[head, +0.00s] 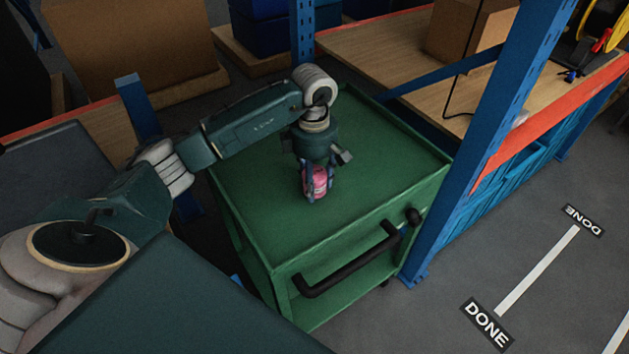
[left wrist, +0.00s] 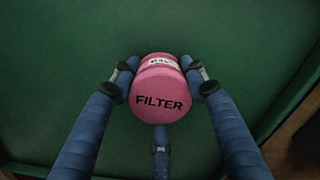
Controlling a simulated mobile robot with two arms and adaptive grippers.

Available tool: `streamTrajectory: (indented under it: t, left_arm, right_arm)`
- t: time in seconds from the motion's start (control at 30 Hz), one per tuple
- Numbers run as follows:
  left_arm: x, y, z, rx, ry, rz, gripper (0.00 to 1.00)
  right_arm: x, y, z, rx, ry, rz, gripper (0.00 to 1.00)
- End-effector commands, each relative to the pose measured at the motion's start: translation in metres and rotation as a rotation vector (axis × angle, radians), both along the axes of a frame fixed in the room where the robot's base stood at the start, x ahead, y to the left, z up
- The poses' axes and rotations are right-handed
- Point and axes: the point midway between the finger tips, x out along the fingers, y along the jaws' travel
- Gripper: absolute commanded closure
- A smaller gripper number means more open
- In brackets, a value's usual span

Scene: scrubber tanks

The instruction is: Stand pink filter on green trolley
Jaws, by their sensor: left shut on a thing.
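The pink filter (head: 317,181) is a short round can over the green trolley's top in the head view. In the left wrist view the filter (left wrist: 159,90) shows its round end with the word FILTER and a white label on its side. My left gripper (head: 318,190) points down and has its blue fingers closed around the filter. The green trolley (head: 265,225) has a flat, bare top. I cannot tell whether the filter's underside touches the top. My right gripper is not in view.
The trolley's black handle (head: 350,265) is at its front. A blue rack post (head: 490,140) stands close to the trolley's right side. A wooden shelf (head: 395,45) with a cardboard box (head: 470,30) lies behind. Open floor with DONE markings (head: 487,325) is at right.

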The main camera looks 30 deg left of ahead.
Motion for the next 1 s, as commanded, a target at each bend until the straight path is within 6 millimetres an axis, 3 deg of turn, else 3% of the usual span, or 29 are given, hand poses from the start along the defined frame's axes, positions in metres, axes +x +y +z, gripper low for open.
streamTrajectory:
  t: [0.03,0.13,0.53,1.0]
  left_arm:
    - [0.000,0.000,-0.002,0.000,0.000,0.000,0.54]
    - [0.000,0.000,-0.001,0.000,0.000,0.000,0.37]
    - [0.001,0.000,0.007,0.001,-0.002,0.000,0.37]
    - [0.001,0.002,0.100,0.000,-0.004,0.000,0.37]
  right_arm:
    - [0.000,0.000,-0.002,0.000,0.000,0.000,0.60]
    - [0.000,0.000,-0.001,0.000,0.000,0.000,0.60]
    - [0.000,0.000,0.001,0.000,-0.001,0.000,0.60]
    - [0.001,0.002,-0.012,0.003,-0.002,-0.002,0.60]
